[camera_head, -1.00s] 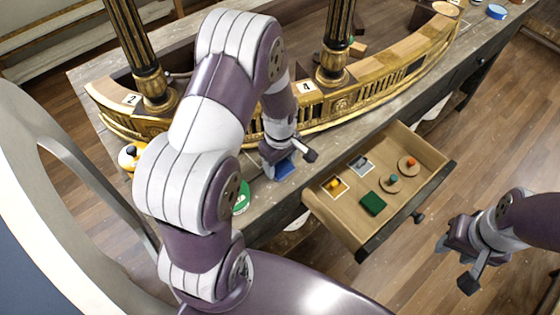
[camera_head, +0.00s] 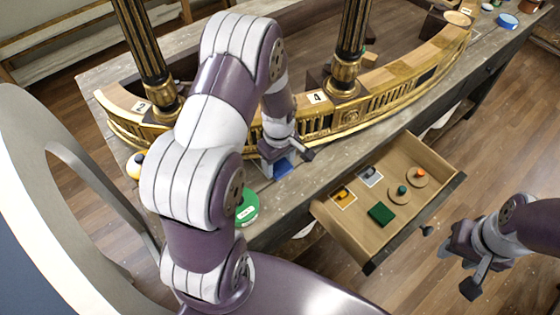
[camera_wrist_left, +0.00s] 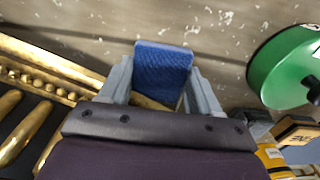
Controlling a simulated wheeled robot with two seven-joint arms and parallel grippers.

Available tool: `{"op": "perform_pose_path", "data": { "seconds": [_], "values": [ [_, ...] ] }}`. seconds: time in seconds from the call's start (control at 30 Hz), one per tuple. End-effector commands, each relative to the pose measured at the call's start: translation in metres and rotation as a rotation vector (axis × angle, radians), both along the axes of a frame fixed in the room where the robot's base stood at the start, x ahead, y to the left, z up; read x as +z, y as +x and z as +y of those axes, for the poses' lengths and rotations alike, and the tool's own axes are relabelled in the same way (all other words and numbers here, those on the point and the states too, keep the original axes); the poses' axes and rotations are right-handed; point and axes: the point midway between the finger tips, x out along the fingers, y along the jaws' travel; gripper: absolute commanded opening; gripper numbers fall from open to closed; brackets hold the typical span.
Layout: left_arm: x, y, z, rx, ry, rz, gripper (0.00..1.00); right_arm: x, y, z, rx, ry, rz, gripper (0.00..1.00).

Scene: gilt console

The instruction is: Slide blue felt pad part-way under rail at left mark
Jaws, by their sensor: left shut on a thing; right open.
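The blue felt pad (camera_head: 284,167) is in the jaws of my left gripper (camera_head: 285,155), low over the grey bench just in front of the gilt rail (camera_head: 320,128). In the left wrist view the pad (camera_wrist_left: 162,72) sticks out between the two fingers of the left gripper (camera_wrist_left: 162,88). The gilt rail (camera_wrist_left: 40,68) lies at the left there. Whether the pad touches the bench or rail I cannot tell. The left mark is not clearly visible; my arm hides part of the rail. My right gripper (camera_head: 462,268) is open and empty at the lower right, beyond the drawer.
An open drawer (camera_head: 414,215) holds a green pad (camera_head: 381,214), small knobs on discs and cards. A green round tin (camera_head: 247,207) stands on the bench near my left arm. Dark columns (camera_head: 350,45) rise behind the rail. A blue tin (camera_head: 508,21) is at the far right.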

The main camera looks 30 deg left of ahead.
Motion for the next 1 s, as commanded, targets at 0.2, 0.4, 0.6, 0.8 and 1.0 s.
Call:
{"op": "perform_pose_path", "data": {
  "seconds": [0.2, 0.4, 0.6, 0.8, 1.0],
  "values": [
    [0.002, 0.004, 0.001, 0.003, 0.002, -0.013, 0.92, 0.0, 0.0, 0.0, 0.0, 0.0, 0.0, 0.43],
    [0.003, 0.006, 0.002, 0.004, 0.004, -0.02, 0.92, 0.0, 0.0, 0.0, 0.0, 0.0, 0.0, 0.43],
    [0.004, 0.008, 0.002, 0.004, 0.005, -0.025, 0.92, 0.0, 0.0, 0.0, 0.0, 0.0, 0.0, 0.43],
    [0.005, 0.008, 0.002, 0.004, 0.005, -0.026, 0.92, 0.0, 0.0, 0.0, 0.0, 0.0, 0.0, 0.43],
    [0.017, 0.009, 0.002, 0.005, 0.006, -0.031, 0.92, -0.001, 0.0, 0.0, 0.0, 0.0, 0.0, 0.43]
  ]
}}
